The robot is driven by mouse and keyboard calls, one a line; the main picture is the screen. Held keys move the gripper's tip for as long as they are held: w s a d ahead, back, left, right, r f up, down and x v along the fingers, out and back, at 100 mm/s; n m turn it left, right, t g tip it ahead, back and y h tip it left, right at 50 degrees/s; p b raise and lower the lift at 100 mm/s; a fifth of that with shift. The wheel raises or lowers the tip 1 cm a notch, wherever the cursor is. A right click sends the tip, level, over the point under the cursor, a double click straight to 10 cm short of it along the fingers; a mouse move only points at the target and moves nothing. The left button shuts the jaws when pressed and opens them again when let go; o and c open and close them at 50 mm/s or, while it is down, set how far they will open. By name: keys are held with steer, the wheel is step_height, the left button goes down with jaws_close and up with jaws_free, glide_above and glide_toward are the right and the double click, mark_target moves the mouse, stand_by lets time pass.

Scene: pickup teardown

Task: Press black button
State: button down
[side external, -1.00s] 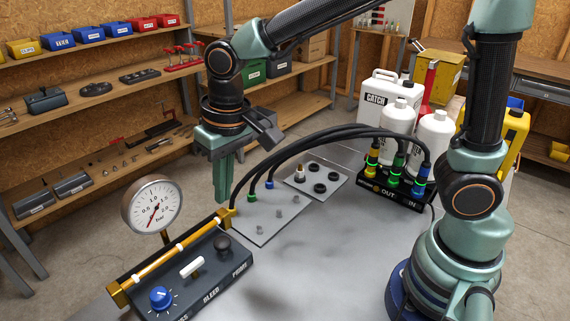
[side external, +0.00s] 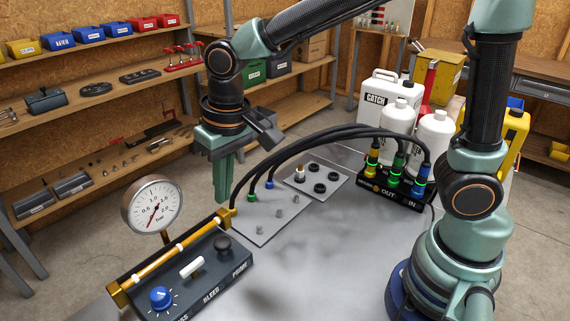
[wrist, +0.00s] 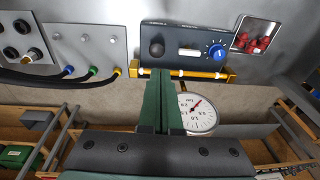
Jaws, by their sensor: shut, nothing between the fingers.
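The black button (side external: 222,243) is a round dark knob on the grey control box (side external: 185,285), near the PRIME label. It also shows in the wrist view (wrist: 157,48), just beyond the fingertips. My gripper (side external: 223,198) points down with its green fingers together and empty. It hangs above and behind the button in the side view, clear of it. In the wrist view my gripper (wrist: 160,75) appears over the yellow tube side of the box, with a gap to the button.
A white lever (side external: 192,267) and blue dial (side external: 161,298) sit beside the button. The yellow tube (side external: 165,262) runs along the box, and a pressure gauge (side external: 153,205) stands behind it. Black hoses (side external: 300,145) arch right of my gripper. The bench's front middle is clear.

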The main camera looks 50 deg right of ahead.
stand_by(0.3)
steer(key=r+g+h, duration=0.1)
steer(key=r+g, duration=0.1)
steer(key=g, duration=0.1)
glide_above(222, 240)
steer(key=w, duration=0.3)
steer(key=shift+s, duration=0.2)
steer(key=shift+f, duration=0.1)
steer(key=f, duration=0.4)
steer(key=s+f, duration=0.1)
steer(key=f, duration=0.3)
steer(key=s+f, duration=0.1)
steer(key=f, duration=0.3)
steer(key=shift+f, duration=0.9)
